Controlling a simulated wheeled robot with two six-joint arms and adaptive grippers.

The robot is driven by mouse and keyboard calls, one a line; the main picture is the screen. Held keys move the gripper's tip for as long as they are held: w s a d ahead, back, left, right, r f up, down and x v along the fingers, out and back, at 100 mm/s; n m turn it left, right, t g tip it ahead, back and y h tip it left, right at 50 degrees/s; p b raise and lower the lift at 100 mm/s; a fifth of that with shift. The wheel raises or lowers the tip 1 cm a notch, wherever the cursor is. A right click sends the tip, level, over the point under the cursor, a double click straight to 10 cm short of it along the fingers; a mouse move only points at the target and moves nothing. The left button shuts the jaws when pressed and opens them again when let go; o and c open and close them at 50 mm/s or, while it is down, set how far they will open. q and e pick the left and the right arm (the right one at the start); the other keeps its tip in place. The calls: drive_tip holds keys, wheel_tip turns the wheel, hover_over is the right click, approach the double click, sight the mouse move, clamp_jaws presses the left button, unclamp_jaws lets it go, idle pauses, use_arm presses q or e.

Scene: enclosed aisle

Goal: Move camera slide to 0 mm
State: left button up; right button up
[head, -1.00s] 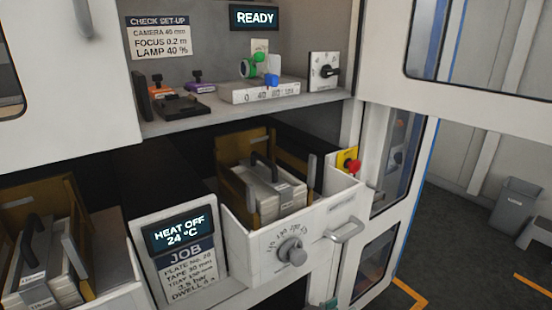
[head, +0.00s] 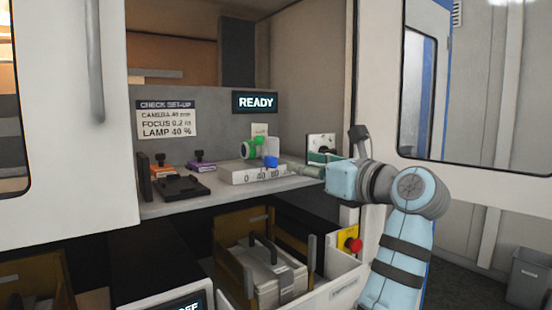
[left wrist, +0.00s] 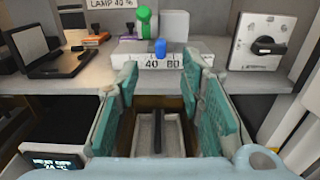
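My left gripper (head: 304,165) is at the right end of the rail. In the left wrist view its teal fingers (left wrist: 160,88) are wide apart and empty, short of the knob. My right gripper is not in view.
A dial plate with a black knob (left wrist: 268,46) stands right of the slide. Orange and purple clamps (head: 202,165) and a black tray (head: 180,187) lie left.

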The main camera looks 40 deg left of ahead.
sight(275, 158)
use_arm(q)
drive_tip(key=p+x, duration=0.1)
drive_tip(key=x, duration=1)
drive_tip(key=shift+w+a+p, duration=0.1)
drive_tip(key=shift+a+p, duration=0.15)
drive_tip(key=shift+p, duration=0.15)
clamp_jaws()
